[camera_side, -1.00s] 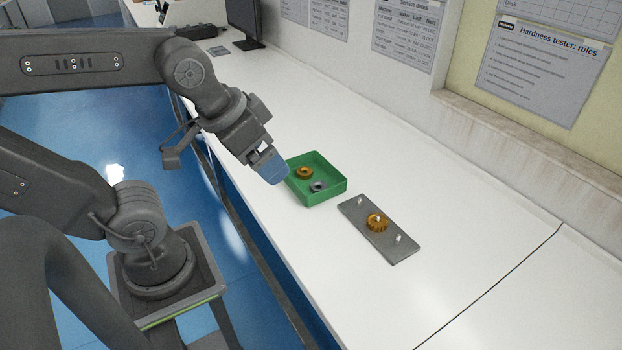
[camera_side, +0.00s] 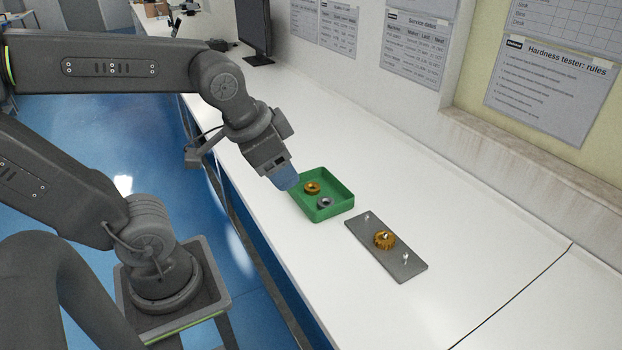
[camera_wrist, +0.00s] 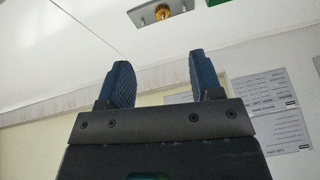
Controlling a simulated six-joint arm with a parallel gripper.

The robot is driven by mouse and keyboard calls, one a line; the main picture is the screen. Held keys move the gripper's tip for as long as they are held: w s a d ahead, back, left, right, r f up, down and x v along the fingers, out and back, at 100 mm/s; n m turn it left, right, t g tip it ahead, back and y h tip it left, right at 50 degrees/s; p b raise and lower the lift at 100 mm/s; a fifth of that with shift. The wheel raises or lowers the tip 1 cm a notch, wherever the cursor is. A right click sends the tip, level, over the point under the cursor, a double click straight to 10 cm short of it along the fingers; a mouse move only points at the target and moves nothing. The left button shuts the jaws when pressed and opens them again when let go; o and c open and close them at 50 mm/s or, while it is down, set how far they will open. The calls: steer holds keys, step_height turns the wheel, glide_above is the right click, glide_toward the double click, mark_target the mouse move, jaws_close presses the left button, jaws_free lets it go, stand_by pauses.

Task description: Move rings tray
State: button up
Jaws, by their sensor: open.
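A green square tray (camera_side: 334,213) sits on the white bench. A bronze ring (camera_side: 312,188) and a grey ring (camera_side: 324,203) lie apart inside it. A grey plate (camera_side: 398,262) with upright pegs lies to the right of the tray, and a bronze toothed ring (camera_side: 384,240) is around its middle peg. The plate also shows at the top of the wrist view (camera_wrist: 148,20). My gripper (camera_side: 290,184) is at the tray's left edge in the side view; whether it touches the rim I cannot tell. In the wrist view its blue fingers (camera_wrist: 160,85) are apart with nothing between them.
The white bench (camera_side: 480,270) is clear to the right of the plate. A wall with paper notices (camera_side: 550,90) runs along the back. A monitor (camera_side: 254,28) stands at the far end. The bench's front edge drops to the blue floor (camera_side: 85,150).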

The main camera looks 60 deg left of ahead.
steer(key=w+a+m, duration=0.1)
steer(key=w, duration=0.1)
steer(key=w+a+f+m+g+y, duration=0.1)
steer(key=w+a, duration=0.1)
steer(key=w+a+f+m, duration=0.1)
steer(key=m, duration=0.1)
steer(key=shift+w+a+f+g, duration=0.15)
steer(key=shift+w+f+g, duration=0.15)
steer(key=shift+w, duration=0.1)
steer(key=c, duration=0.4)
steer(key=m+g+y, duration=0.3)
steer(key=m+g, duration=0.1)
steer(key=m, duration=0.9)
glide_above(299, 205)
steer(key=d, duration=0.5)
step_height(299, 205, down, 15)
steer(key=shift+c, duration=0.2)
steer(key=shift+w+a+f, duration=0.1)
steer(key=shift+a, duration=0.1)
steer(key=x, duration=1.3)
steer(key=shift+w+f, duration=0.2)
steer(key=shift+f, duration=0.2)
steer(key=shift+c, duration=0.4)
jaws_close()
